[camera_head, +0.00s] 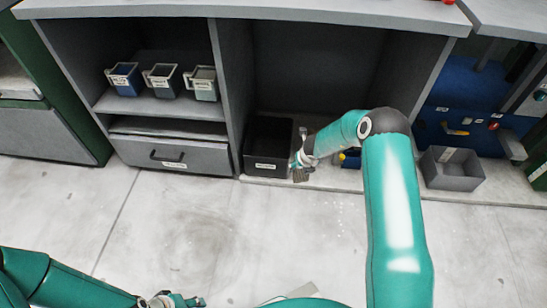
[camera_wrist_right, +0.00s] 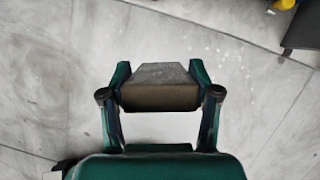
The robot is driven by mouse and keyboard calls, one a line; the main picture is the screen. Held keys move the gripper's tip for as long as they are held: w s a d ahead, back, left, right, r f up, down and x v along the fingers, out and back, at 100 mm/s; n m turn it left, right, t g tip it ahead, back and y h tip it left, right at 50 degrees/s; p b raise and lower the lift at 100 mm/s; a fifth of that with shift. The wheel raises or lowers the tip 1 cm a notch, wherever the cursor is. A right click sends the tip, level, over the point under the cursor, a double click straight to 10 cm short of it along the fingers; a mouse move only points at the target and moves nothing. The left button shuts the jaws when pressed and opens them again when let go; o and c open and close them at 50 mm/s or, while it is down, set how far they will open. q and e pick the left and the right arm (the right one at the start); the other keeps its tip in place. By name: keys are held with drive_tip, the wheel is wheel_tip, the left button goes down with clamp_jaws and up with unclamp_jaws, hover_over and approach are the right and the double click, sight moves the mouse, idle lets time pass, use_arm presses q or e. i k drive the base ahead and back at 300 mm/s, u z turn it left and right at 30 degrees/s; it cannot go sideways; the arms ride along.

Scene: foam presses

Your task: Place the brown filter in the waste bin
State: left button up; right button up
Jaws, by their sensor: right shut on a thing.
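A brown-grey block, the filter (camera_wrist_right: 160,88), sits between the two fingers of my right gripper (camera_wrist_right: 160,95) in the right wrist view. In the head view my right gripper (camera_head: 300,164) holds the filter (camera_head: 300,175) low, just right of the black bin's front corner and outside the bin. The black open-topped bin (camera_head: 266,169) has a white label too small to read; it stands on the low ledge under the counter. My left gripper (camera_head: 180,301) is at the bottom edge of the head view, partly cut off; its opening is unclear.
A grey open bin (camera_head: 452,178) stands on the ledge at right. A blue and yellow object (camera_head: 350,159) is partly behind my right arm. Three labelled cups (camera_head: 162,79) stand on a shelf above a grey drawer (camera_head: 172,154). The floor in front is clear.

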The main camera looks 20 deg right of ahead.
sight(269, 147)
drive_tip(key=u, duration=0.05)
drive_tip(key=i, duration=1)
drive_tip(key=z, duration=0.05)
